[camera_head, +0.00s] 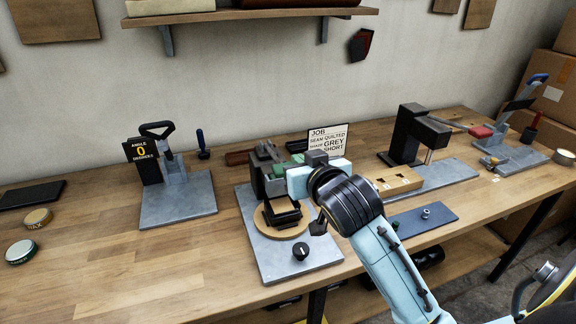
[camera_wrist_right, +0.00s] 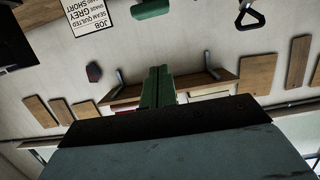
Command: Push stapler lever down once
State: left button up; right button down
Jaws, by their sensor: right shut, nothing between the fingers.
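No part is labelled as a stapler. A black upright press (camera_head: 408,135) with an overhanging head stands on a grey plate at the right, and looks most like it. A thin lever with a red grip (camera_head: 481,131) shows right of its head. My right gripper (camera_head: 296,160) is over the middle fixture, left of and apart from that press, and partly hidden by its wrist. In the right wrist view its green fingers (camera_wrist_right: 158,75) are shut together with nothing between them. My left gripper is not in view.
The middle fixture's grey plate (camera_head: 290,262) carries a wooden disc and black knob. A left device (camera_head: 178,200) has a black handle and an angle display. A blue-handled device (camera_head: 520,105) stands far right. A job sign (camera_head: 327,140) is behind.

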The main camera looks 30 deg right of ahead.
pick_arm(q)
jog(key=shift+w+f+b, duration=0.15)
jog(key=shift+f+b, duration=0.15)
pick_arm(e)
jog(key=w+d+f, duration=0.1)
jog(key=w+f, duration=0.5)
jog(key=w, duration=0.1)
jog(key=shift+w+d, duration=0.35)
jog(key=shift+d, duration=0.05)
